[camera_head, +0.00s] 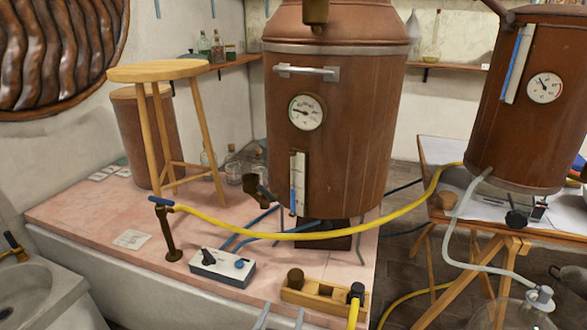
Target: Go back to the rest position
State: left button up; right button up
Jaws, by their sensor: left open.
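My left gripper (281,319) shows only at the bottom edge of the head view, as two grey fingertips standing apart. It is open, with nothing seen between them. The tips appear just in front of a wooden block (318,294) with a dark knob at the front edge of the pink bench top. The rest of this gripper is cut off by the frame. My right gripper is not in view.
A large copper boiler (340,130) stands on the pink bench (90,215), with a control box (222,267) and yellow hose (300,235) before it. A stool (160,70) is behind left. Another copper vessel (520,130) stands right on a trestle table (485,240).

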pick_arm(q)
jog(key=s+a+f+n+g+y, duration=0.15)
jog(key=s+a+g, duration=0.5)
jog(key=s, duration=0.75)
jog(key=s+a+f+n+g+y, duration=0.15)
jog(key=s+a+g, duration=0.5)
jog(key=s, duration=0.75)
notch_tip(320, 180, up, 29)
jog(key=a+t+p, duration=0.2)
jog(key=p, duration=2.4)
jog(key=shift+t+y, duration=0.4)
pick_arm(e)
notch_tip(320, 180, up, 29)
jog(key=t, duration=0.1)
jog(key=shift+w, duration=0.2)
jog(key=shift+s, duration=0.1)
